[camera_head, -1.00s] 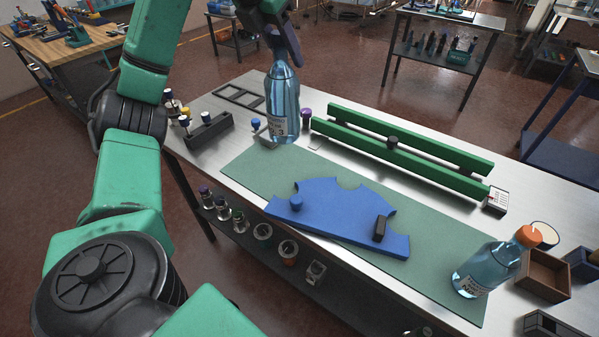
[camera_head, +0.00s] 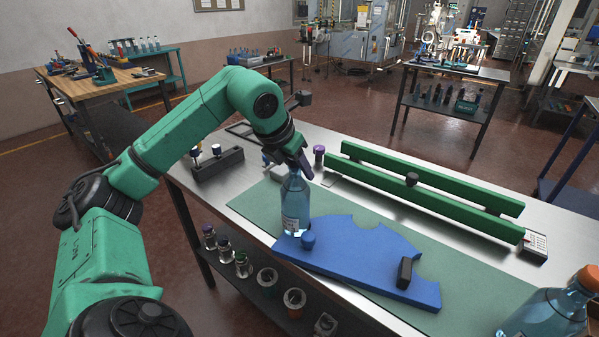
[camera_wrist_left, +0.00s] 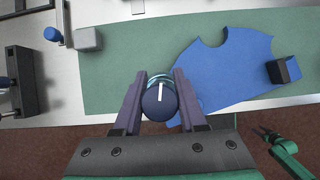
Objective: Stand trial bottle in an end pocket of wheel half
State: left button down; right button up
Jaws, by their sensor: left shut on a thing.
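The trial bottle (camera_head: 294,205), clear blue with a pale label, is upright in my left gripper (camera_head: 298,172). In the left wrist view, the gripper fingers (camera_wrist_left: 158,100) close on both sides of its dark round cap (camera_wrist_left: 159,101), which bears a white mark. The blue wheel half (camera_head: 350,258) lies flat on the green mat, with scalloped pockets along its far edge; it also shows in the left wrist view (camera_wrist_left: 230,65). The bottle is at the wheel half's left end. I cannot tell whether its base touches the mat.
Green twin rails (camera_head: 430,195) run behind the mat (camera_head: 460,300). An orange-capped bottle (camera_head: 548,315) stands at the front right. A dark rack (camera_head: 218,162) and a purple-topped item (camera_head: 319,155) stand at the back left. A blue knob (camera_head: 308,240) and black block (camera_head: 404,272) sit on the wheel half.

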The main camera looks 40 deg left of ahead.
pick_arm(q)
jog(key=shift+r, duration=0.1)
jog(key=shift+c, duration=2.4)
grip_release()
jog(key=p+v, duration=0.2)
jog(key=v, duration=1)
